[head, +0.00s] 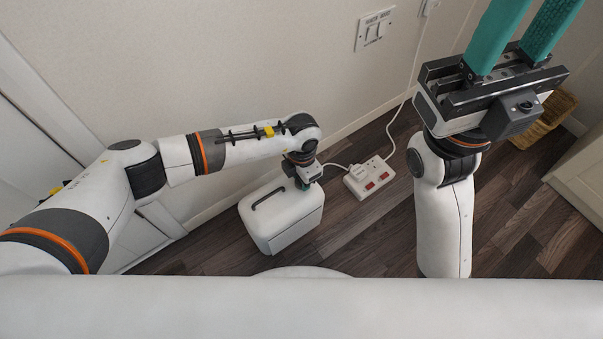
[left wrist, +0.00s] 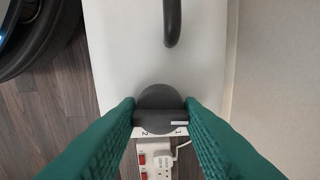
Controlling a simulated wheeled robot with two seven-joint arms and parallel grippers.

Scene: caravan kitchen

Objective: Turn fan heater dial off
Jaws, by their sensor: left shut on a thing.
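The fan heater (head: 285,222) is a white box with a dark handle, standing on the floor in the head view. In the left wrist view its white top (left wrist: 120,50) fills the upper middle. Its round dark grey dial (left wrist: 160,96) has a raised bar with a white mark at the right end; the figures 2 and 1 show just below. My left gripper (head: 304,184) is over the heater's right end. Its teal fingers (left wrist: 160,115) are shut on the dial, one on each side. My right gripper (head: 524,25) is raised at top right, fingers apart, tips out of frame.
A white power strip (head: 370,178) with red switches and a plug lies on the floor right of the heater. A wall switch (head: 375,29) is above. A wicker basket (head: 551,117) and a pale cabinet (head: 585,172) are at right. Open floor lies between.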

